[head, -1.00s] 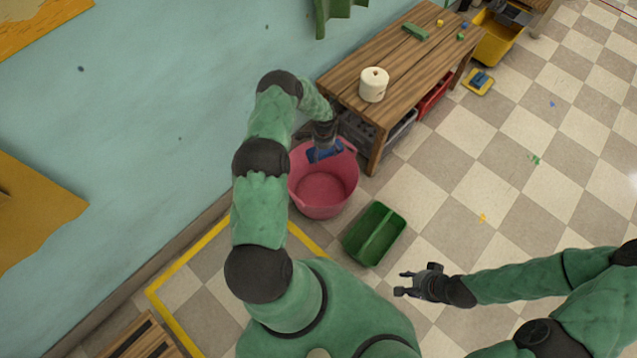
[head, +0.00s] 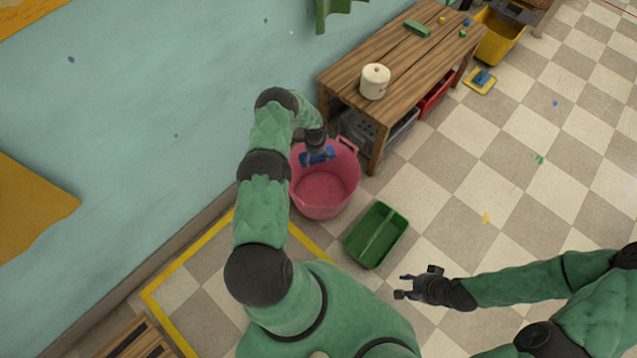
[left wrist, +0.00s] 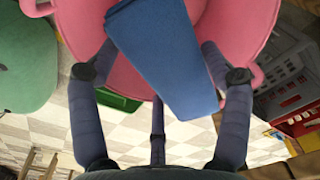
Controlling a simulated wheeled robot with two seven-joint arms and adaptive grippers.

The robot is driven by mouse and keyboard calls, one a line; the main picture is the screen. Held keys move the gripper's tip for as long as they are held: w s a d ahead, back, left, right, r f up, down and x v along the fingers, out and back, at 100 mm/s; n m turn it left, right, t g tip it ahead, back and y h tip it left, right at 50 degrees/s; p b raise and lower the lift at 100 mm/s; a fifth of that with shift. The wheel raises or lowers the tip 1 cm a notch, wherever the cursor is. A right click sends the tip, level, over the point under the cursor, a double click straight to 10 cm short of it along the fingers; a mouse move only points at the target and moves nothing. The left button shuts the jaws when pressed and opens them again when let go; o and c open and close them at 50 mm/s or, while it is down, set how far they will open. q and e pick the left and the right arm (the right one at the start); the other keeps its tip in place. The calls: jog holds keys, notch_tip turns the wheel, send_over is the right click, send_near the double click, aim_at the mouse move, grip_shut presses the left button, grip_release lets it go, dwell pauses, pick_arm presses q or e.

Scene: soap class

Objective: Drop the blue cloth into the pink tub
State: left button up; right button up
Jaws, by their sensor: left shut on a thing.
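The pink tub (head: 325,188) stands on the floor between the wall and the wooden table; it also fills the top of the left wrist view (left wrist: 225,22). My left gripper (head: 318,155) points down at the tub's far part and is shut on the blue cloth (head: 312,158). In the left wrist view the blue cloth (left wrist: 162,55) hangs as a folded slab between the fingers, with the tub behind it. I cannot tell whether the cloth touches the tub. My right gripper (head: 405,287) is open and empty, out over the floor to the right.
A green caddy (head: 377,235) stands on the floor just right of the tub. The wooden table (head: 400,65) holds a white lidded pot (head: 374,81); a grey crate (head: 402,132) and a red bin (head: 437,93) sit beneath it. The tiled floor to the right is mostly clear.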

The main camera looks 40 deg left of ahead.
pick_arm(q)
jog(key=shift+f, duration=0.3)
jog(key=o, duration=1.2)
jog(key=shift+c, duration=0.2)
jog(key=shift+r, duration=0.1)
notch_tip(320, 180, up, 12)
jog(key=shift+d, duration=0.1)
